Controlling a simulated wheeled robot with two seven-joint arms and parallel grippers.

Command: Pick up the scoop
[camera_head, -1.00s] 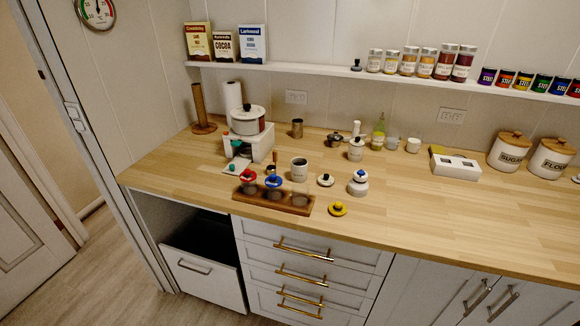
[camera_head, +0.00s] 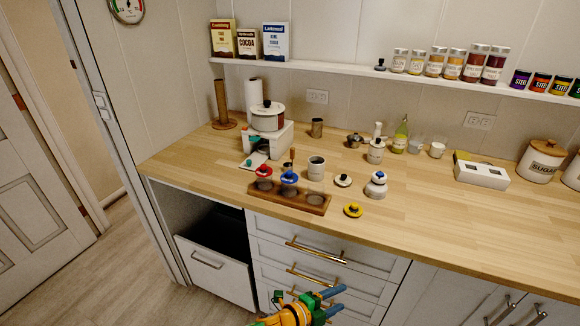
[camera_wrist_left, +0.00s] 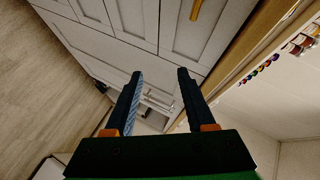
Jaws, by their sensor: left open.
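A small upright wooden handle (camera_head: 291,154) rises behind the wooden jar rack on the counter in the head view. It looks like the scoop's handle, but it is small and its lower end is partly hidden, so I cannot be sure. My left gripper (camera_head: 338,299) is at the bottom of the head view, in front of the drawers and well short of the handle. Its two blue fingers are apart and empty. In the left wrist view, the gripper (camera_wrist_left: 160,75) has its fingers spread with cabinet fronts beyond them. The scoop does not show there. My right gripper is not in view.
The wooden rack (camera_head: 318,200) has red and blue knobbed lids on it. A white stand (camera_head: 266,143) bears a pot. The counter's right front (camera_head: 450,235) is clear.

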